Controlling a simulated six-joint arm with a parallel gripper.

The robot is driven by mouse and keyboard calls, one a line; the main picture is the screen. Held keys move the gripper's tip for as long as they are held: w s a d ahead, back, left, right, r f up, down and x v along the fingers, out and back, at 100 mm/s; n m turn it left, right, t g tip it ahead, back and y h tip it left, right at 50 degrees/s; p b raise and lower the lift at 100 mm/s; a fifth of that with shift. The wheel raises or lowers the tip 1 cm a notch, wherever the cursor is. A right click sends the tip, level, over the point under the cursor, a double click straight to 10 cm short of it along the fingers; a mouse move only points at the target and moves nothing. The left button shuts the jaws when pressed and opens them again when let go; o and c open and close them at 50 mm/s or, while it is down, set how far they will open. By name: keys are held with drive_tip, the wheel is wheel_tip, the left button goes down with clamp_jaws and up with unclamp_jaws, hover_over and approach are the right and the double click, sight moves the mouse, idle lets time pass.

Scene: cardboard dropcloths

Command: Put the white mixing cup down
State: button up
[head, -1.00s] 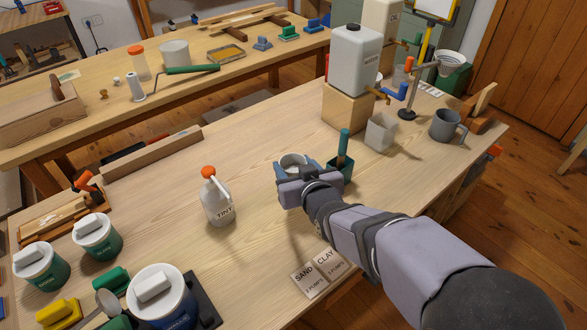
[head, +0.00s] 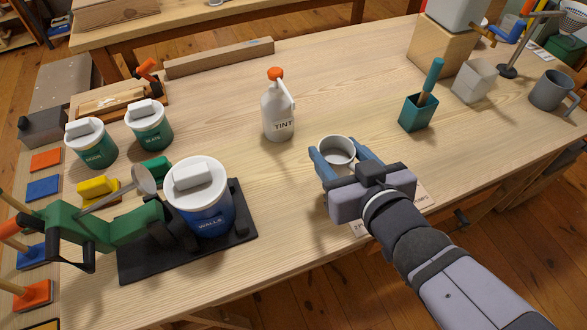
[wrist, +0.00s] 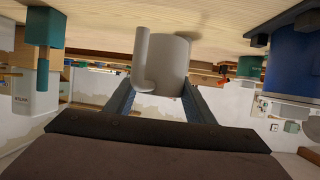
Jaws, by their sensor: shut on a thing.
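The white mixing cup (head: 338,156) is between the blue fingers of my gripper (head: 338,150), which is shut on it. The cup looks upright, with its open rim showing in the head view. The wrist view, which is upside down, shows the cup's side and its handle (wrist: 143,62) between the fingers (wrist: 160,92). The cup is over the front middle of the workbench (head: 300,200), right of and nearer than the TINT bottle (head: 278,112). I cannot tell whether its base touches the wood.
A green pot with a handled tool (head: 417,112) and a pale square cup (head: 473,82) stand to the right. Paper cards lie partly under my gripper. The wood between TINT and the green pot is clear.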

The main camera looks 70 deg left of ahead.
drive_tip(key=s+d+f+n+g+b, duration=0.1)
drive_tip(key=s+d+f+b, duration=0.1)
drive_tip(key=s+d+f, duration=0.1)
drive_tip(key=shift+s+d+f, duration=0.2)
drive_tip(key=shift+s+d, duration=0.45)
drive_tip(key=shift+d, duration=0.4)
drive_tip(key=a+p, duration=0.3)
drive_tip(key=p, duration=0.6)
drive_tip(key=shift+r, duration=0.1)
drive_tip(key=a+p, duration=0.1)
drive_tip(key=a, duration=1.4)
drive_tip(key=shift+p, duration=0.3)
drive_tip(key=shift+f, duration=0.25)
drive_tip(key=shift+f, duration=1.6)
